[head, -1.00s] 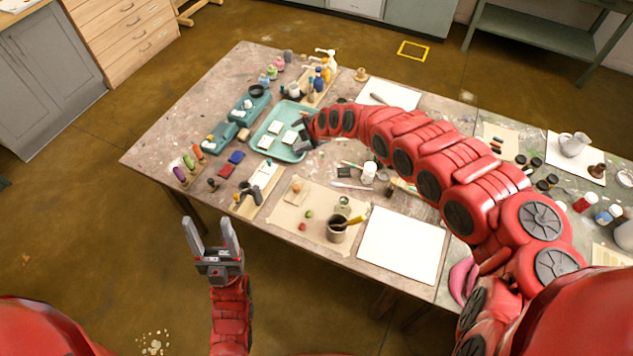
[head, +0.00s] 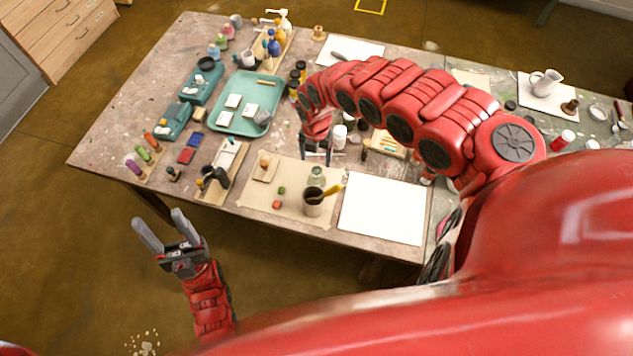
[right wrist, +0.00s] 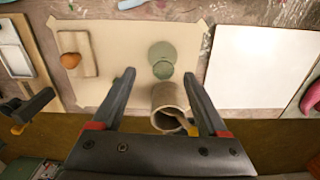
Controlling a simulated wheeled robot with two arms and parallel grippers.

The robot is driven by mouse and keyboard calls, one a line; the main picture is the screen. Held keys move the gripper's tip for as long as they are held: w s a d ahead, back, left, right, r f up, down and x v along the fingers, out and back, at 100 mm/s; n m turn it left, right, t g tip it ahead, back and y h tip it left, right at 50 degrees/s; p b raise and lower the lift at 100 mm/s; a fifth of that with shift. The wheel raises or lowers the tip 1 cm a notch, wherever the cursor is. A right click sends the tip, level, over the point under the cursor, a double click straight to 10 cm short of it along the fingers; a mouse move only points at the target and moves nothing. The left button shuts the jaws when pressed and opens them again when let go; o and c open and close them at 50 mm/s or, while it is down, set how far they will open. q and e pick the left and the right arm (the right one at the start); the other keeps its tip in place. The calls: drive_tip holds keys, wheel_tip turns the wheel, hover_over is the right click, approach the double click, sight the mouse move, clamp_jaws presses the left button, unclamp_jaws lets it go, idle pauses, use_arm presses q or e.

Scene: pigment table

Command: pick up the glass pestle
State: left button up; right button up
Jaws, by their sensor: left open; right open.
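The glass pestle (head: 316,177) is a small, clear greenish piece standing on the brown paper (head: 244,199), just behind a dark cup. In the right wrist view the glass pestle (right wrist: 162,55) shows as a wide pale-green disc with a smaller round part, ahead of and between the fingertips. My right gripper (head: 317,152) is open and empty, a little behind and above the pestle in the head view, apart from it as far as I can tell. My left gripper (head: 157,217) is open and empty, off the table's front edge.
The dark cup (head: 313,207) with a yellow-handled tool stands close in front of the pestle. A white sheet (head: 383,210) lies to the right. A wooden block (head: 264,171) with a brown knob lies left. A teal tray (head: 225,118) and small jars stand behind.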

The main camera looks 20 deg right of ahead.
sight(317, 169)
drive_tip(key=shift+s+a+f, duration=0.1)
drive_tip(key=shift+s+f, duration=0.05)
drive_tip(key=shift+f, duration=0.3)
drive_tip(key=f, duration=0.3)
drive_tip(key=f+p, duration=0.1)
drive_tip(key=shift+s+f, duration=0.2)
drive_tip(key=shift+s, duration=0.2)
drive_tip(key=shift+f, duration=0.25)
clamp_jaws()
